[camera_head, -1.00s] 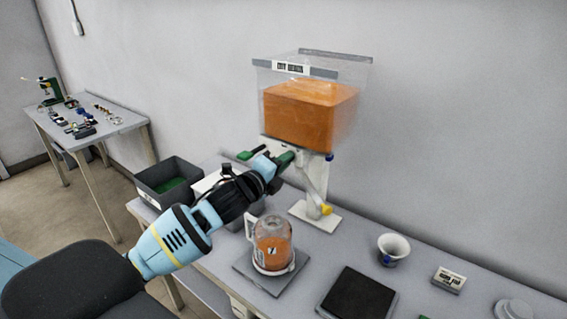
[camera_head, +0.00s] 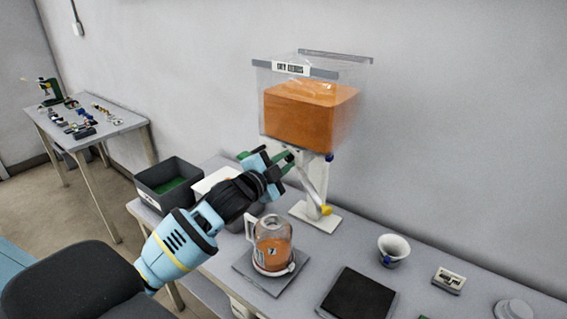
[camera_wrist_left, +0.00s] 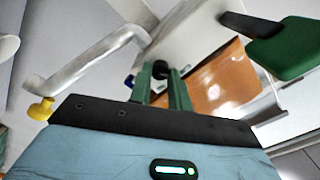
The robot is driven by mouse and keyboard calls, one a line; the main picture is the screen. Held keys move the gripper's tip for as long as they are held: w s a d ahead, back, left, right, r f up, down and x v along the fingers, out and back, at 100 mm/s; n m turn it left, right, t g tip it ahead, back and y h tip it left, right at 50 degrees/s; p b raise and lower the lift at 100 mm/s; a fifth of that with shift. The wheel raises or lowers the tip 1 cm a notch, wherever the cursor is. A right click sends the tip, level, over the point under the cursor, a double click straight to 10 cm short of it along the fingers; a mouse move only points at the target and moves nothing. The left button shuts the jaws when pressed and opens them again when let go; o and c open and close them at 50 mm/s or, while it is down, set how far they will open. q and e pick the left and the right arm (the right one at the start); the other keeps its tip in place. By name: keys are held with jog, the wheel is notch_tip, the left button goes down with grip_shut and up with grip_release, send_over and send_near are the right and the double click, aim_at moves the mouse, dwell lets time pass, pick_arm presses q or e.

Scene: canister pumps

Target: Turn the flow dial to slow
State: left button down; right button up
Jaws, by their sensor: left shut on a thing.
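The dispenser is a clear hopper (camera_head: 310,110) of orange contents, mounted on a white stand with a pale spout pipe ending in a yellow tip (camera_head: 326,210). My left gripper (camera_head: 287,160) is at the stand just below the hopper. In the left wrist view its green fingers (camera_wrist_left: 162,78) are shut on a small black knob (camera_wrist_left: 160,69), which appears to be the flow dial. The dial's markings and setting cannot be read. A green paddle handle (camera_wrist_left: 295,48) is beside the gripper, apart from it. My right gripper is not in view.
A jug (camera_head: 272,245) with orange contents stands on a grey plate below. A dark flat pad (camera_head: 358,296), a white cup (camera_head: 393,249) and a small labelled block (camera_head: 449,280) are to the right. A grey bin (camera_head: 168,184) is on the left.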

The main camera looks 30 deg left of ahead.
pick_arm(q)
jog(key=shift+n, duration=1.1)
jog(key=c, duration=1.3)
grip_release()
jog(key=s, duration=0.7)
jog(key=shift+s+a, duration=0.3)
jog(key=shift+s, duration=0.1)
